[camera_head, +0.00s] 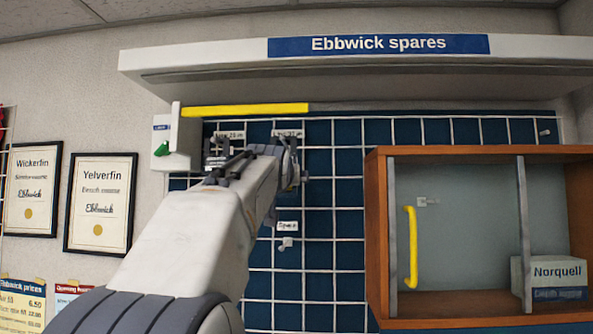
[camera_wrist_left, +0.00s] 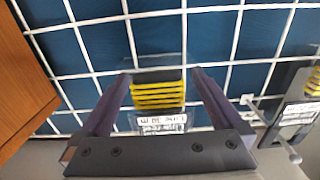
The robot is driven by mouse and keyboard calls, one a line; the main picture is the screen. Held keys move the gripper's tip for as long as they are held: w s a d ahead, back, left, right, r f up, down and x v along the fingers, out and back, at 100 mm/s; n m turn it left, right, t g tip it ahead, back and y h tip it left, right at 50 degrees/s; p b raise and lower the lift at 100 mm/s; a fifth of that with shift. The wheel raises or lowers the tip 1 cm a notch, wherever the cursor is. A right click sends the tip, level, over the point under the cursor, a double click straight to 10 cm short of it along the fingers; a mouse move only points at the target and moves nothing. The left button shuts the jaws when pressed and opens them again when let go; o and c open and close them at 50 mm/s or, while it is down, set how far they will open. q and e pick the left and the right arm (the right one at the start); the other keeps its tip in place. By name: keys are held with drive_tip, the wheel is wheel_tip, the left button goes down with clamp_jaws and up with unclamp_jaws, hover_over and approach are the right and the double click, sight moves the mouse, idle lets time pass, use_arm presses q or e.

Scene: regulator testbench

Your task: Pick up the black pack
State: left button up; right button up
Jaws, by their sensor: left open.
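In the left wrist view, a clear pack with a black top and yellow-and-black bands (camera_wrist_left: 158,88) hangs in front of the wire grid. A white label (camera_wrist_left: 163,124) shows beside it. My left gripper (camera_head: 265,153) is open, with one finger on each side of this pack and a visible gap to each. I cannot tell how deep the pack lies between the fingers. In the head view my left arm and gripper hide most of this pack. A second pack (camera_wrist_left: 308,82) hangs at the right edge of the left wrist view, partly cut off. My right gripper is out of view.
A wooden cabinet (camera_head: 377,235) with a yellow handle (camera_head: 411,248) stands right of the grid. A white shelf (camera_head: 220,62) overhangs the grid. An empty-looking hook (camera_head: 286,243) is below my gripper. A box (camera_head: 556,270) sits inside the cabinet.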

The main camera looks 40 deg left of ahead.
use_arm(q)
drive_tip(key=c, duration=1.4)
drive_tip(key=shift+o, duration=0.2)
drive_tip(key=shift+r, duration=0.25)
drive_tip(key=r+b+v, duration=0.1)
drive_tip(key=b+v, duration=0.7)
drive_tip(key=v, duration=1)
drive_tip(key=shift+b, duration=0.3)
